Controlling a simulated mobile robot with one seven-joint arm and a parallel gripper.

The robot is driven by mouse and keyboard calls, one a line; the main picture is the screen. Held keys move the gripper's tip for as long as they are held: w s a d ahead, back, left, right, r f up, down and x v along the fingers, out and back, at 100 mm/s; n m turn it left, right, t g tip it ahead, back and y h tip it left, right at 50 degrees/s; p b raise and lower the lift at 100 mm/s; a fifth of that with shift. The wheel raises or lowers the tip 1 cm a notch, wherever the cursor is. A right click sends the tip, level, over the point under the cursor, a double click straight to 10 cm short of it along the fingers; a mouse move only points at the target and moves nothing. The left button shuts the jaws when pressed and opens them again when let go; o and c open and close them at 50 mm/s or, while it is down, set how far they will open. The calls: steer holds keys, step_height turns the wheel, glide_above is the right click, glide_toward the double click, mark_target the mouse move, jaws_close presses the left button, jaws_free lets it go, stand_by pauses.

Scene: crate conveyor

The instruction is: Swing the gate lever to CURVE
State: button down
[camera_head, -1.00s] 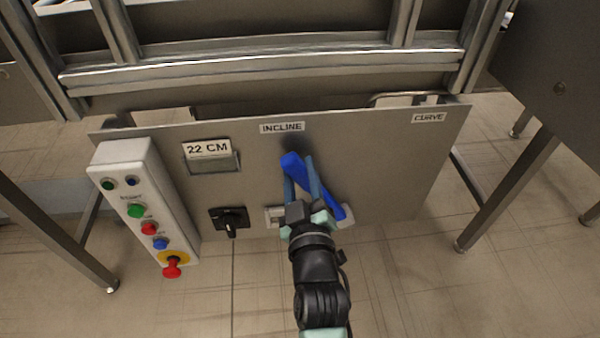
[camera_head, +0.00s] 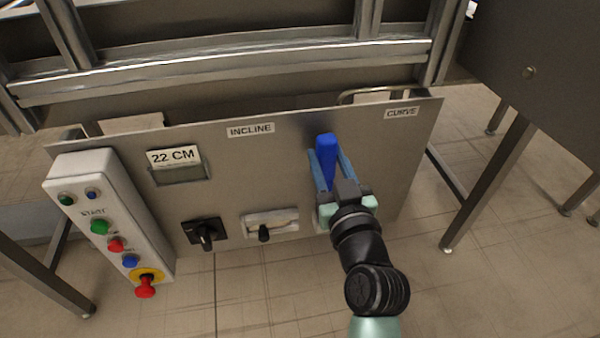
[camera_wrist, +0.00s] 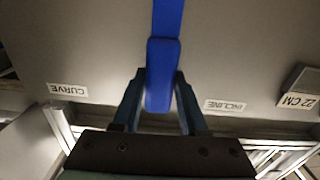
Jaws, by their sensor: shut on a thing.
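The blue gate lever (camera_head: 326,150) stands about upright on the grey panel, between the INCLINE label (camera_head: 251,130) and the CURVE label (camera_head: 401,112). My gripper (camera_head: 328,168) is shut on the lever's upper part, with one blue finger on each side. In the wrist view the lever's thick grip (camera_wrist: 160,75) lies between the fingers, with the CURVE label (camera_wrist: 68,90) on the left and the INCLINE label (camera_wrist: 225,105) on the right. My gripper hides the lever's lower end and pivot in the head view.
A white control box (camera_head: 112,215) with several coloured buttons is at the panel's left. A 22 CM display (camera_head: 180,172), a black rotary switch (camera_head: 205,233) and a small black-knobbed slider (camera_head: 268,226) are on the panel. Metal rails (camera_head: 230,70) run above it. The panel between lever and CURVE is clear.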

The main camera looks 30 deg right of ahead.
steer(key=d+m, duration=0.1)
steer(key=d, duration=0.1)
steer(key=s+d+f+m+b, duration=0.1)
steer(key=d+m, duration=0.1)
steer(key=d, duration=0.1)
steer(key=s+d+m+b, duration=0.1)
steer(key=d+m, duration=0.1)
steer(key=d, duration=0.1)
steer(key=shift+s+d+f, duration=0.15)
steer(key=shift+s+f, duration=0.05)
steer(key=shift+f, duration=0.15)
steer(key=shift+s+d+f+m+b, duration=0.2)
steer(key=shift+d+f+m+b, duration=0.15)
steer(key=shift+d, duration=0.25)
steer(key=shift+s+d+f+m+b, duration=0.15)
steer(key=shift+d+f+m+b, duration=0.1)
steer(key=shift+d+m, duration=0.25)
steer(key=shift+d, duration=0.1)
steer(key=shift+c, duration=2.2)
jaws_free()
steer(key=shift+s, duration=0.15)
steer(key=p+v, duration=0.2)
steer(key=v, duration=1)
steer(key=shift+s+p, duration=0.3)
steer(key=shift+r, duration=0.1)
